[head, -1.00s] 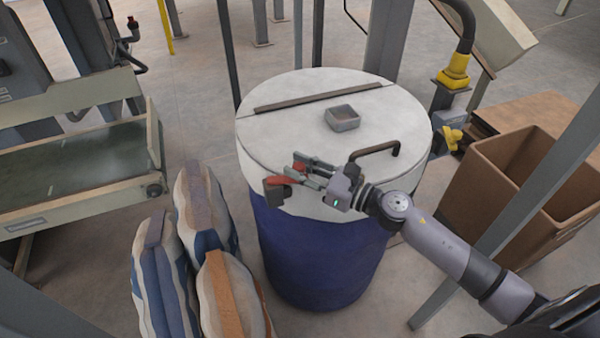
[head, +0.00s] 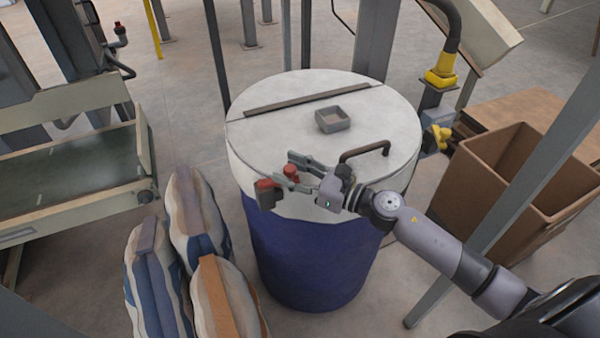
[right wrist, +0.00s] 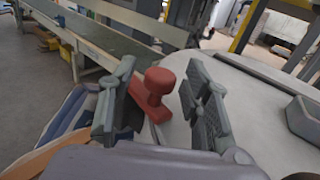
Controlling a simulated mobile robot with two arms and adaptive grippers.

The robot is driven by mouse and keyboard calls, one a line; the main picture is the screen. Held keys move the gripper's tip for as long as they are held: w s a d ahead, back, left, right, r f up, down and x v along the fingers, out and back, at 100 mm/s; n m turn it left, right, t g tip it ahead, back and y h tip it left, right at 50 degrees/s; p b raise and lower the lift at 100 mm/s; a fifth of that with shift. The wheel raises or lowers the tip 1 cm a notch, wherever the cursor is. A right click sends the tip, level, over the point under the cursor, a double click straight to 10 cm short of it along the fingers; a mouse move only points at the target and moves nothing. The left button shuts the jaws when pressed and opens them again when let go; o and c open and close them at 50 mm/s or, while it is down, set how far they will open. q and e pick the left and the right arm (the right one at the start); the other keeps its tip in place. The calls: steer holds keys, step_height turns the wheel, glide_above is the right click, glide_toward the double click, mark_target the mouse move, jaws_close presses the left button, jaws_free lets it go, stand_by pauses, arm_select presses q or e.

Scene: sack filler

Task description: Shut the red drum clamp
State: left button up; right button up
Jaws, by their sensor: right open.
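The red drum clamp (head: 291,170) is at the front left edge of the white lid (head: 370,105) on the blue drum (head: 310,255). My right gripper (head: 281,171) is open over that edge. In the right wrist view, a red round knob on a flat red arm (right wrist: 155,88) stands between the spread fingers (right wrist: 157,110). A gap shows between the knob and the right finger; contact with the left finger is unclear. A second red and dark piece (head: 265,187) lies beyond the fingertips in the head view. The clamp's lower parts are hidden. My left gripper is not in view.
The lid bears a bent handle (head: 365,151), a small grey square box (head: 333,119) and a dark strip (head: 310,99). Striped sacks (head: 195,215) stand left of the drum. A brown bin (head: 510,190) and a grey post (head: 535,180) are to the right.

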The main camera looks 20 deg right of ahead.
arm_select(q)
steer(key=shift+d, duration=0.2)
arm_select(e)
steer(key=v, duration=1.2)
steer(key=shift+a, duration=0.1)
